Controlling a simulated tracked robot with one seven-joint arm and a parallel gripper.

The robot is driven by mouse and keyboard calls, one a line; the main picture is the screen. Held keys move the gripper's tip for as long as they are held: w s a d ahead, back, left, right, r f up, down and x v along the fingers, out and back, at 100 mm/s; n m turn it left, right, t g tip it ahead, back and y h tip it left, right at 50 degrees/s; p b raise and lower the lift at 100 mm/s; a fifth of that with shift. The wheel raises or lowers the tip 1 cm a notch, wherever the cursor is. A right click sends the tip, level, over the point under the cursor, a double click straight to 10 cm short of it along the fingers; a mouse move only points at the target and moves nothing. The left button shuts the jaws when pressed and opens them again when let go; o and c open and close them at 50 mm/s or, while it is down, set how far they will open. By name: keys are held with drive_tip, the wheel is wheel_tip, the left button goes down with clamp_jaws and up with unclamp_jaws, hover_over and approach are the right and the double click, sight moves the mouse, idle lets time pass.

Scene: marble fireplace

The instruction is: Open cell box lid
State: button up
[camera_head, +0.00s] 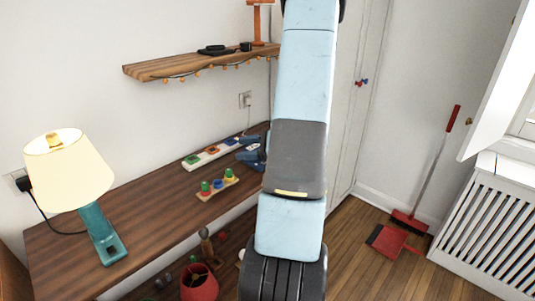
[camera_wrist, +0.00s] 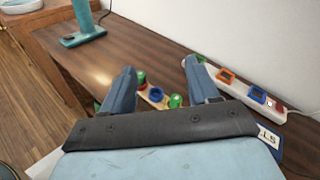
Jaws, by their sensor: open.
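A blue box with a white label (camera_wrist: 271,137) shows in part at the right of the wrist view, beside my gripper's base. The visible letters look like the upside-down end of "CELLS". Most of the box is hidden by my gripper or cut off, and its lid state cannot be told. My gripper (camera_wrist: 159,66) is open, its two blue fingers apart with nothing between the tips. In the head view my gripper (camera_head: 251,158) is low over the back of the brown table (camera_head: 150,215), largely hidden by my arm.
A long white tray with coloured squares (camera_head: 209,155) lies near the wall. A wooden board with coloured pegs (camera_head: 217,188) lies in front of it. A teal lamp (camera_head: 100,237) stands at the left. A wooden shelf (camera_head: 195,65) hangs above. The table's middle is clear.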

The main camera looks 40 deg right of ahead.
drive_tip(key=s+d+f+m+t+h, duration=0.35)
drive_tip(key=d+f+m, duration=0.2)
drive_tip(key=d, duration=0.35)
drive_tip(key=s+d+f+m+t+h, duration=0.3)
drive_tip(key=d+f+m+h, duration=0.2)
drive_tip(key=d+f, duration=0.25)
drive_tip(key=shift+g, duration=0.25)
drive_tip(key=w, duration=1.4)
drive_tip(key=shift+a+r, duration=0.2)
drive_tip(key=shift+r, duration=0.2)
drive_tip(key=shift+c, duration=0.3)
clamp_jaws()
drive_tip(key=shift+d, duration=0.15)
drive_tip(key=shift+r+m+h, duration=0.1)
drive_tip(key=shift+m+h, duration=0.15)
drive_tip(key=shift+h, duration=0.1)
